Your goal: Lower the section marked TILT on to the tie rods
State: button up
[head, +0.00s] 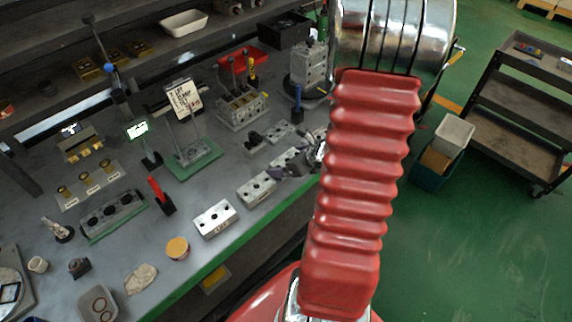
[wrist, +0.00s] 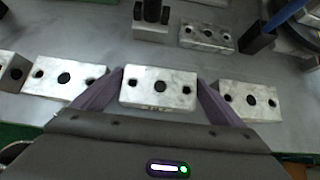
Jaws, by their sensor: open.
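A silver block with three holes in its top (wrist: 158,86) lies flat on the bench in the middle of the wrist view, with small dark lettering on its near face, too small to read surely. It also shows in the head view (head: 287,157), partly covered by my gripper. My gripper (wrist: 157,98) is open, one purple finger at each end of this block; I cannot tell whether they touch it. In the head view my gripper (head: 290,172) is low at the bench's front edge. The tie rods (head: 192,130) stand upright on a base on a green mat (head: 190,168), left of my gripper.
Similar blocks lie to the left (wrist: 65,83) and right (wrist: 250,100) of the middle one. Another marked block (head: 215,218) lies farther left along the front. A sign (head: 183,97) stands behind the rods. A black fitting (wrist: 150,20) stands beyond the middle block.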

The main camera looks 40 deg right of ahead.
aim_at(287, 160)
jog(key=shift+c, duration=0.4)
jog(key=c, duration=1.1)
jog(key=shift+r, duration=0.1)
jog(key=shift+r, duration=4.95)
jog(key=shift+w, duration=0.1)
